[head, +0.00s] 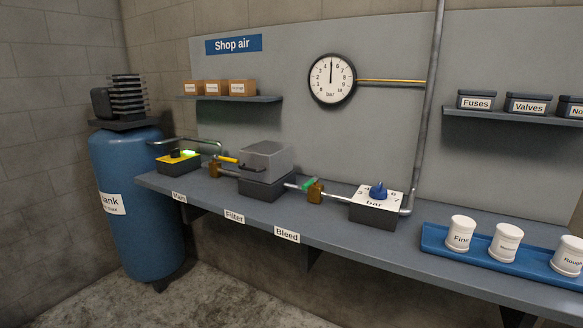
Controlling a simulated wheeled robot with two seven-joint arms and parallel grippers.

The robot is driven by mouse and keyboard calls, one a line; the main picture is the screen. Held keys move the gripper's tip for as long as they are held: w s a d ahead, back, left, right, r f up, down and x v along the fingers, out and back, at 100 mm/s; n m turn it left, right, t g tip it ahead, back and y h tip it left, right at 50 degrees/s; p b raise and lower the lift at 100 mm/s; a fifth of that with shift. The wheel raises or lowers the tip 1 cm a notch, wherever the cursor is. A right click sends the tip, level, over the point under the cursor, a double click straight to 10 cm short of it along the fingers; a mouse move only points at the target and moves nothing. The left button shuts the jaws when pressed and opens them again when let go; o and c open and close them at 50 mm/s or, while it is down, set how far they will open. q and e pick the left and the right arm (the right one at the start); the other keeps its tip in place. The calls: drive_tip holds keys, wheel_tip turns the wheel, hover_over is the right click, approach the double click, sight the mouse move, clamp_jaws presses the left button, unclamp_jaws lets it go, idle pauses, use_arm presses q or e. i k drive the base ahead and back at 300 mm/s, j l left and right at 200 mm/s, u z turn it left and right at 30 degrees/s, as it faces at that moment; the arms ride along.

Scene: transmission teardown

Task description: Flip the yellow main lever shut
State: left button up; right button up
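The yellow main lever (228,160) sits on a small brass valve (214,169) on the bench, between the yellow-topped switch box and the filter box. The lever points right from the valve toward the filter box and looks roughly in line with the pipe there. The "Main" label (179,197) is on the bench's front edge, to the left of and below the valve. Neither of my grippers is in view.
The filter box (265,160) has a grey cover and handle, close to the lever's tip. A yellow-topped box (178,161) with a green light stands left. A green lever (308,184), blue-knobbed regulator (377,190) and blue tray (436,236) stand right. The gauge (331,80) reads near mid-scale.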

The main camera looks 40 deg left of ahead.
sight(220, 158)
drive_tip(key=u, duration=1.65)
drive_tip(key=i+j+u, duration=0.1)
drive_tip(key=i, duration=0.55)
drive_tip(key=i+j+u, duration=0.1)
drive_tip(key=i+j, duration=0.15)
drive_tip(key=i, duration=0.45)
